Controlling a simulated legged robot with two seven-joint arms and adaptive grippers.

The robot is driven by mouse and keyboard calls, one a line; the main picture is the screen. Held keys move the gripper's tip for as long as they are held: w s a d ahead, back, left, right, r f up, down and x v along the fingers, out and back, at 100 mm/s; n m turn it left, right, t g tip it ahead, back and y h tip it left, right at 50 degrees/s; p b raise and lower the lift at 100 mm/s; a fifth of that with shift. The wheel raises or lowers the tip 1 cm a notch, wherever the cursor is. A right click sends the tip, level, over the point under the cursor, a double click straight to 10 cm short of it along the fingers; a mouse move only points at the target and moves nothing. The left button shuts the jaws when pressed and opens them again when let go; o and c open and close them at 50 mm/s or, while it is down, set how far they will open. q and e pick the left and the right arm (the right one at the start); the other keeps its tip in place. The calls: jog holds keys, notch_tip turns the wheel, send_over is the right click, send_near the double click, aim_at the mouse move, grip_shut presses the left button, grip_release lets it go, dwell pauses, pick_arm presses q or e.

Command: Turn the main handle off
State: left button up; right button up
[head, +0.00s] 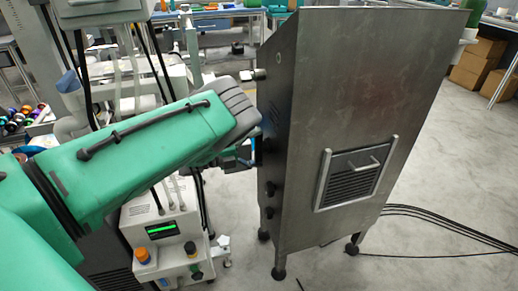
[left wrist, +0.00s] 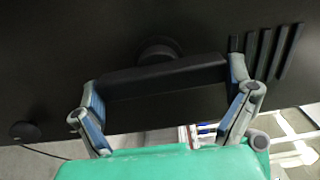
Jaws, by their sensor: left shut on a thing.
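The main handle (left wrist: 150,78) is a black bar on a round hub, set on the dark side panel of a steel cabinet. In the left wrist view it lies nearly level, its right end slightly higher. My left gripper (head: 240,157) reaches the cabinet's left side in the head view. In the left wrist view its two blue-grey fingers stand at either end of the bar, shut on it. In the head view the green arm and the cabinet edge hide most of the handle. My right gripper is not in view.
The steel cabinet (head: 365,95) stands on short legs, with a vent hatch (head: 355,172) on its front. Dark knobs (head: 268,188) sit low on its side. A white machine (head: 160,222) stands close at left. Cables (head: 440,222) lie on the floor at right.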

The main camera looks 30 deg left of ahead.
pick_arm(q)
jog(key=shift+s+d+f, duration=0.1)
jog(key=shift+f, duration=0.2)
jog(key=o, duration=0.8)
jog(key=shift+c, duration=0.2)
jog(key=v, duration=1.2)
